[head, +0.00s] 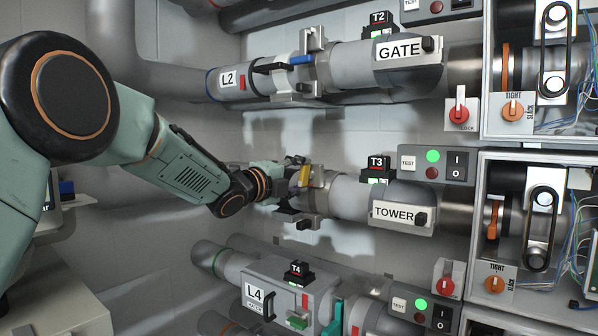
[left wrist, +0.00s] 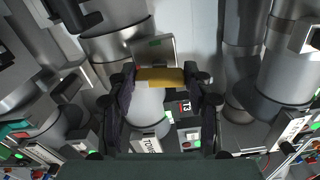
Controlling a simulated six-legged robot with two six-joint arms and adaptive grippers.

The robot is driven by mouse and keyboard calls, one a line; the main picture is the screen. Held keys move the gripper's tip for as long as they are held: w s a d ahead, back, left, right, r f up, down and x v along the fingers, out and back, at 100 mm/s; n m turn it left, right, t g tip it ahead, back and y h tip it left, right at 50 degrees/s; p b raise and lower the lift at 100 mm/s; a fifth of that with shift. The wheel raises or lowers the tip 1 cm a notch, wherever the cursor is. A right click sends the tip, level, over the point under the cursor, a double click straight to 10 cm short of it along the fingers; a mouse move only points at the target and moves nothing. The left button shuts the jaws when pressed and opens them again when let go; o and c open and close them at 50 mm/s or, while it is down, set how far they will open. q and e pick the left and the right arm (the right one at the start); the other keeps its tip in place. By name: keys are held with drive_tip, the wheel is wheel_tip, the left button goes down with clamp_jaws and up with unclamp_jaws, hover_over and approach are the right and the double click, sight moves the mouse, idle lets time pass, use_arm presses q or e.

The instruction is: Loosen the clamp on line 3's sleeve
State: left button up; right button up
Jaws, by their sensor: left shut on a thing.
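Line 3's pipe and sleeve (head: 347,193) run across the middle of the head view, left of the TOWER plate (head: 393,214). The sleeve's clamp has a yellow lever (head: 304,176), which also shows in the left wrist view (left wrist: 158,76). My left gripper (head: 296,178) comes in from the left and is shut on the yellow lever. In the left wrist view its two dark fingers (left wrist: 163,84) stand on either side of the lever. The gripper hides part of the clamp and the pipe behind it. My right gripper is not in view.
Line 2 with a blue lever (head: 300,60) runs above. Line 4's grey housing (head: 270,292) lies below. At right are line 3's switch box (head: 432,164), with a green light lit, and an open cabinet with an orange TIGHT/SLACK knob (head: 494,284).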

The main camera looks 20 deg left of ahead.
use_arm(q)
drive_tip(key=shift+n+p, duration=0.4)
drive_tip(key=shift+n, duration=0.6)
drive_tip(key=o, duration=1.2)
drive_tip(key=shift+a, duration=0.15)
drive_tip(key=shift+c, duration=0.2)
drive_tip(key=v, duration=1.2)
